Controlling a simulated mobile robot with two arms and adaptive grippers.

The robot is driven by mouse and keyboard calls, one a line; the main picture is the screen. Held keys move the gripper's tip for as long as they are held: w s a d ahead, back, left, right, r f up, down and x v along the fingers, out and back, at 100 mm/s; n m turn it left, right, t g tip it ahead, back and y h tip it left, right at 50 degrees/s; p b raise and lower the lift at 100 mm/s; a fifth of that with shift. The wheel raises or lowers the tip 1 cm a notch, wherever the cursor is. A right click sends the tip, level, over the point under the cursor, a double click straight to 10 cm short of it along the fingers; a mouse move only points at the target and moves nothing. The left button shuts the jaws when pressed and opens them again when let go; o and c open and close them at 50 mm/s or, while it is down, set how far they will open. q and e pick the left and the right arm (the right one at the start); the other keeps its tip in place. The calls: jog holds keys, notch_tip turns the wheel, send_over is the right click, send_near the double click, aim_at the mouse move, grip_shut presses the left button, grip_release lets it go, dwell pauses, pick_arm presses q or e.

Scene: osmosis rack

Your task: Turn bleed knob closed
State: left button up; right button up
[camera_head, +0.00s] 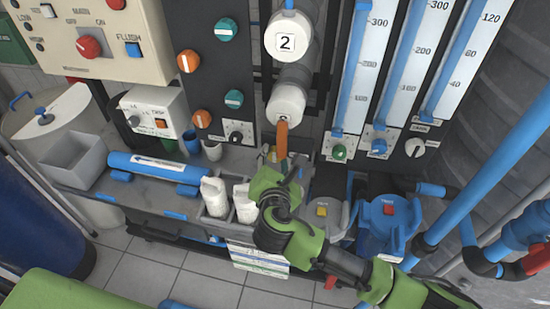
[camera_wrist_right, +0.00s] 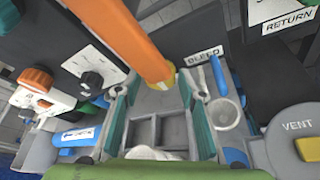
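The BLEED label (camera_wrist_right: 203,57) shows in the right wrist view, on the dark panel right of an orange tube (camera_wrist_right: 145,40). A blue lever-like part (camera_wrist_right: 218,75) is just below the label; I cannot tell if it is the bleed knob. My right gripper (camera_wrist_right: 162,90) is open, with teal-padded fingers apart and the tube's yellow end (camera_wrist_right: 160,80) appearing between them. In the head view my right gripper (camera_head: 277,184) is below the orange tube (camera_head: 281,140) and hides part of the panel there. My left gripper is not in view.
A grey tray with white bottles (camera_head: 214,197) stands below the gripper. The grey VENT housing (camera_wrist_right: 297,130) is to the right in the wrist view. Flow meters (camera_head: 355,75) and a green knob (camera_head: 339,152) are right of the tube. A blue cylinder (camera_head: 158,165) lies left.

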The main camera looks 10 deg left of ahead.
jog(key=c, duration=0.6)
jog(key=shift+d+f+m+y+b, duration=0.1)
jog(key=shift+f+m+y+b, duration=0.15)
jog(key=shift+m+y+b, duration=0.25)
jog(key=shift+m+t, duration=0.3)
jog(key=shift+m, duration=0.1)
jog(key=shift+r, duration=0.2)
jog(key=o, duration=1.1)
jog(key=v, duration=1.2)
jog(key=shift+d, duration=0.15)
